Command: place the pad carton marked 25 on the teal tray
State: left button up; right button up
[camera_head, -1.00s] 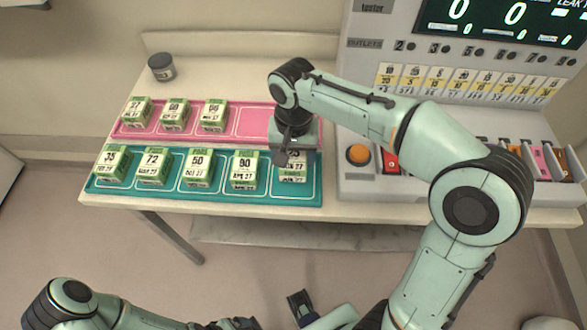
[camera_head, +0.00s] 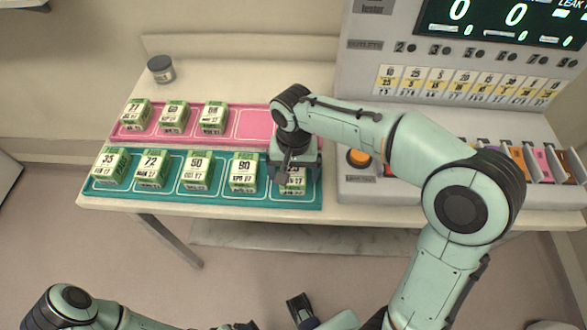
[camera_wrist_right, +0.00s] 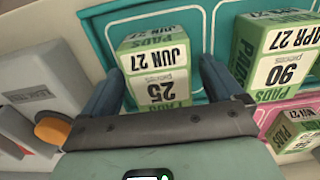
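The green-and-white pad carton marked 25 (camera_wrist_right: 157,80) stands in the rightmost place of the teal tray (camera_head: 215,202). In the head view its label (camera_head: 292,182) shows below my right gripper, which hides its upper part. My right gripper (camera_head: 293,172) is low over it. In the right wrist view the fingers (camera_wrist_right: 162,72) stand on either side of the carton, with a narrow gap showing on its right. They look open around it.
Cartons marked 35, 72, 50 and 90 (camera_head: 243,172) fill the teal tray to the left. The pink tray (camera_head: 252,122) behind holds 3 cartons, with a free place at its right. A tester (camera_head: 358,185) stands right. A dark jar (camera_head: 161,69) stands behind.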

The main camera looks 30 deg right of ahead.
aim_at(293, 170)
jog(key=shift+r, duration=0.15)
notch_tip(293, 170, up, 12)
jog(key=p, duration=0.2)
dwell(0.8)
